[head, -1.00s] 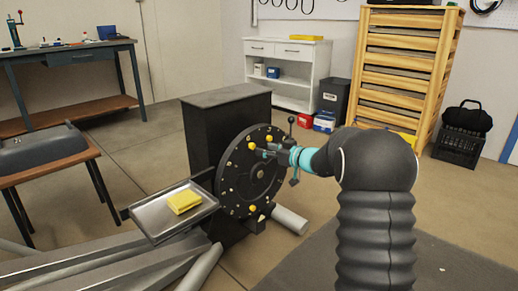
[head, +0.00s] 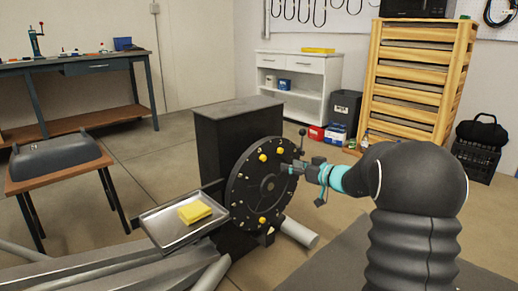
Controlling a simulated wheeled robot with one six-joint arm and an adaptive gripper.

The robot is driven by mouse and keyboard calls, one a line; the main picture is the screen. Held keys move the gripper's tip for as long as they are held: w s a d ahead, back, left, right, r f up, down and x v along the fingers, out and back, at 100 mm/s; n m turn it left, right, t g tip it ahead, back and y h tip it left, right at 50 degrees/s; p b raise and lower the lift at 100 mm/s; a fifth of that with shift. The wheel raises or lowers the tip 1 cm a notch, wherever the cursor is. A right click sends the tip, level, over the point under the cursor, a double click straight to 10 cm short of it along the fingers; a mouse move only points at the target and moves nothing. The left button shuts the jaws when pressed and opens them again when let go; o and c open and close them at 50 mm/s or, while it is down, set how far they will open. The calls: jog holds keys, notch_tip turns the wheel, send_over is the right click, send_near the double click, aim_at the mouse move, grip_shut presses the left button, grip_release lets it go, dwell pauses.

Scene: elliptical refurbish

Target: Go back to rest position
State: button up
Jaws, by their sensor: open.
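My gripper (head: 294,166) is in front of the upper right part of a round black disc (head: 262,188) with yellow knobs. The disc is mounted on a dark upright cabinet (head: 217,145). The gripper is open, and no object shows between its fingers. Its small size in this view hides whether the fingertips touch the disc. My arm reaches in from the right and covers part of the floor behind it.
A metal tray (head: 165,237) with a yellow sponge (head: 195,212) juts out left of the disc. A small table with a grey basin (head: 58,158) stands at left. A wooden drawer rack (head: 417,80) and a white cabinet (head: 319,92) stand behind.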

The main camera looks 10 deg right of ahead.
jog(key=s+a+f+m+g, duration=0.2)
jog(key=s+f+m+g, duration=0.25)
jog(key=f, duration=0.35)
jog(key=s+a+m+g+h+p, duration=0.2)
jog(key=s+a+m+g, duration=0.15)
jog(key=s, duration=1.05)
jog(key=s+r+g+h+p, duration=0.1)
jog(key=s+r+h+p, duration=0.15)
jog(key=s, duration=0.65)
jog(key=s+r+g+h+p, duration=0.1)
jog(key=s+r+g+h, duration=0.15)
jog(key=s, duration=0.65)
jog(key=s+r+n+t+h+p, duration=0.2)
jog(key=s+r+t+p, duration=0.2)
jog(key=s+r, duration=0.4)
notch_tip(320, 180, up, 2)
jog(key=shift+a+r+h+p, duration=0.25)
jog(key=shift+a+h+p, duration=0.05)
